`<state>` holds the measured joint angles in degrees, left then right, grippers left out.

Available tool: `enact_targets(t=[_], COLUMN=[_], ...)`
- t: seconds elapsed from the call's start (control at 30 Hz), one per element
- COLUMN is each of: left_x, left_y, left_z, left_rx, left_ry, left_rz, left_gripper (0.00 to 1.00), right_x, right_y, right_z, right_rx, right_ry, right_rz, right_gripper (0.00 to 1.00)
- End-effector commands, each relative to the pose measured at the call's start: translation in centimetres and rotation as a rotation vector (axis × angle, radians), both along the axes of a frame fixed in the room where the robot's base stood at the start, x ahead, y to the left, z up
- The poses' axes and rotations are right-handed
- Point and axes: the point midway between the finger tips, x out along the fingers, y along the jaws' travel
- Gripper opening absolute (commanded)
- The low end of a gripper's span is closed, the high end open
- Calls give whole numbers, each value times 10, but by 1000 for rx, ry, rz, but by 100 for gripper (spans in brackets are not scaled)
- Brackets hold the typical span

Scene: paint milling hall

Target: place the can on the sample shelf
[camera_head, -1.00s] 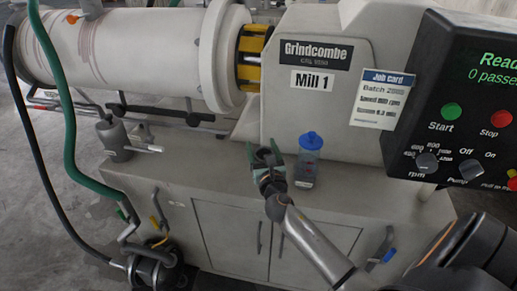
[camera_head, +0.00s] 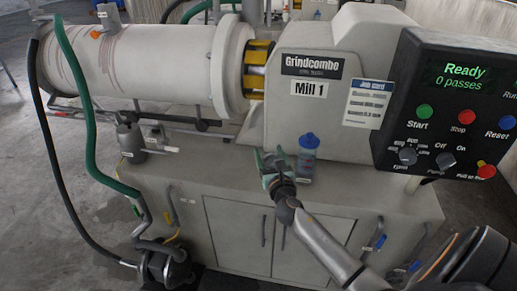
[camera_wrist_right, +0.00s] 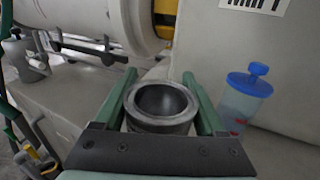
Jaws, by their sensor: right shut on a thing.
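In the right wrist view an open, grey metal can (camera_wrist_right: 160,105) stands between the two green fingers of my right gripper (camera_wrist_right: 160,78). The gripper is shut on it, and the can's round mouth faces the camera and looks empty. In the head view my right gripper (camera_head: 270,157) is over the mill's cabinet top, left of a blue-lidded clear container; the can is hardly visible there. I cannot make out a sample shelf in either view. My left gripper is not in view.
The blue-lidded container (camera_head: 307,160) stands close right of my gripper; it also shows in the wrist view (camera_wrist_right: 243,100). The Mill 1 housing (camera_head: 325,85) rises behind. A control panel (camera_head: 445,105) overhangs the right. A grey metal vessel (camera_head: 130,140) stands on the left end.

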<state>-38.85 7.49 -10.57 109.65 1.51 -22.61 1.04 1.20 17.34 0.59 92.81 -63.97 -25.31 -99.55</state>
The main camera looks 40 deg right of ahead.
Motion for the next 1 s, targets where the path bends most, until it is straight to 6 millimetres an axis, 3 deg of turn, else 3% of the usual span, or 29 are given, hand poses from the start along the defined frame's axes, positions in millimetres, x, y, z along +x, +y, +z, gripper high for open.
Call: enact_targets(t=[0.23,0.37,0.57,0.8,1.0], left_x=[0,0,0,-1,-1], left_y=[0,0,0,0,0], left_z=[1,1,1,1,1], left_rx=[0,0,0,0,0], left_ry=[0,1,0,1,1], left_rz=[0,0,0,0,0], left_gripper=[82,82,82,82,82], right_x=[0,-4,-30,-86,-123], right_y=[-1,10,70,160,202], right_z=[1,4,19,48,71], right_rx=[0,-1,3,4,3], right_ry=[-1,-2,-1,0,0], right_rz=[1,22,133,308,400], right_gripper=[18,18,18,18,18])
